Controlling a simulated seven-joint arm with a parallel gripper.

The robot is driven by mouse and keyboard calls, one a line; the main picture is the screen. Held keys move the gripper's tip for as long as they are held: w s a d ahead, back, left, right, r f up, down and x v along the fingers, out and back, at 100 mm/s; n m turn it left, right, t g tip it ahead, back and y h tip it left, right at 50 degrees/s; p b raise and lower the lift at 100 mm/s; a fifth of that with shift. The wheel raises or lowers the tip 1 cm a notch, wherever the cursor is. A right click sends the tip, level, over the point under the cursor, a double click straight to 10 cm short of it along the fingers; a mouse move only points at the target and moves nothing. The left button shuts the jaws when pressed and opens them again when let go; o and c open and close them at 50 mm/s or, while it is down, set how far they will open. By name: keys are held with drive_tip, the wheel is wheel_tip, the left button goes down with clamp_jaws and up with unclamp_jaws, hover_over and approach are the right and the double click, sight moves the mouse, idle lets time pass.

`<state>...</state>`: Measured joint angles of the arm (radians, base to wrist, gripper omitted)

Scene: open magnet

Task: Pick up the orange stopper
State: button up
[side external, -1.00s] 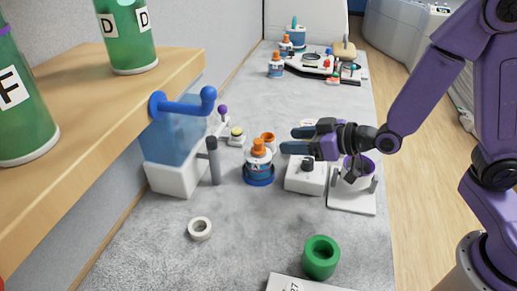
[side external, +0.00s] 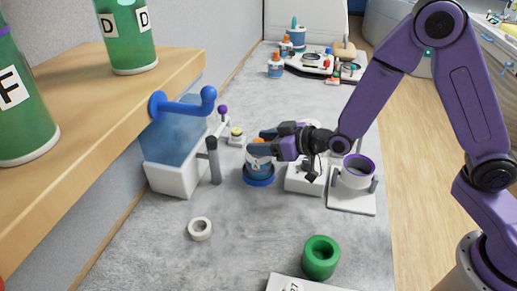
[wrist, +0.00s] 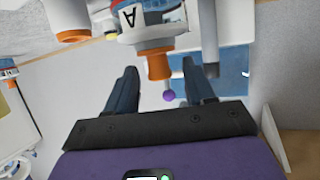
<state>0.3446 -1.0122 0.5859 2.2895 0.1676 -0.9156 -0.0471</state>
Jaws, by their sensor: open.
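The bottle (side external: 258,165) stands on the bench in the side view, with a white label and a blue base. In the wrist view the bottle (wrist: 142,18) shows the letter A and the orange stopper (wrist: 157,65) on its neck. In the wrist view the stopper lies between the fingertips of my gripper (wrist: 160,72), with gaps on both sides. I cannot tell whether a finger touches it.
A grey post (side external: 213,161) and a blue tank with a white base (side external: 172,178) stand left of the bottle. A white box (side external: 303,180) and a purple-rimmed cup (side external: 355,175) stand right.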

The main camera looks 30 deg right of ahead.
drive_tip(key=shift+x, duration=0.8)
clamp_jaws()
drive_tip(key=shift+r, duration=0.15)
